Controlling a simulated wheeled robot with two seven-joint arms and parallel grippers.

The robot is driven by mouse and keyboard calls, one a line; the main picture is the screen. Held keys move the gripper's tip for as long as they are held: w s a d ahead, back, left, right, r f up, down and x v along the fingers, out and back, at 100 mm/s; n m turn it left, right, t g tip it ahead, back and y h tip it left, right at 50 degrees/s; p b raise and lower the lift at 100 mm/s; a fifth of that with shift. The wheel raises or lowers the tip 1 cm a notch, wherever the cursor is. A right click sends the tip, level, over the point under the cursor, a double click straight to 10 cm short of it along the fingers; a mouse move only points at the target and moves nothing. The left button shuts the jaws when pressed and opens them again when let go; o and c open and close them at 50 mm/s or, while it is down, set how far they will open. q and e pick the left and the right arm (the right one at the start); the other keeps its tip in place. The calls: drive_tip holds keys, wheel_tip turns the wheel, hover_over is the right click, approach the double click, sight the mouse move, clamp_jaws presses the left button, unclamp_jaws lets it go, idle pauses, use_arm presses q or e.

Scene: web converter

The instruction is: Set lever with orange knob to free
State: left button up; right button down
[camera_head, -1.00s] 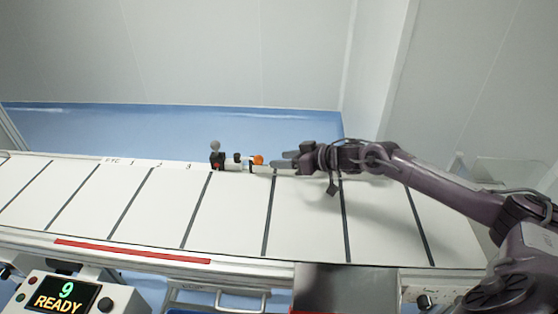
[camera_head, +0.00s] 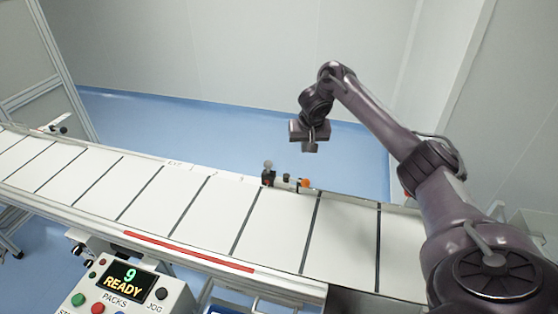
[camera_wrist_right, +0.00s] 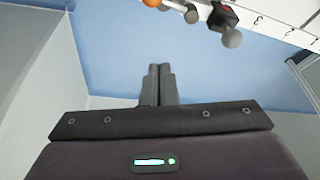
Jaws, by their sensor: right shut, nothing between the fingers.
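The lever's orange knob (camera_head: 305,183) sits at the far edge of the conveyor, just right of a small dark block with a grey ball on a short post (camera_head: 268,167). In the right wrist view the orange knob (camera_wrist_right: 151,2) is cut by the top edge, with the grey ball (camera_wrist_right: 232,38) to its right. My right gripper (camera_head: 310,147) is raised above and behind the lever, apart from it. Its fingers (camera_wrist_right: 159,85) are together and empty. My left gripper is not in view. Any label for the lever's positions is too small to read.
A white conveyor (camera_head: 220,215) with dark cross bars runs across the view. The blue floor (camera_head: 200,120) and pale walls behind leave free room around my raised gripper.

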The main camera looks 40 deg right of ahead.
sight(305, 183)
drive_tip(key=shift+d+f+b, duration=0.15)
drive_tip(key=shift+f+b, duration=0.45)
drive_tip(key=shift+f, duration=1.85)
drive_tip(key=shift+d+f+b, duration=0.1)
drive_tip(key=shift+f+b, duration=0.45)
drive_tip(key=shift+f, duration=1.9)
drive_tip(key=shift+s+a+f, duration=0.15)
drive_tip(key=shift+s+a, duration=0.05)
drive_tip(key=shift+s, duration=0.1)
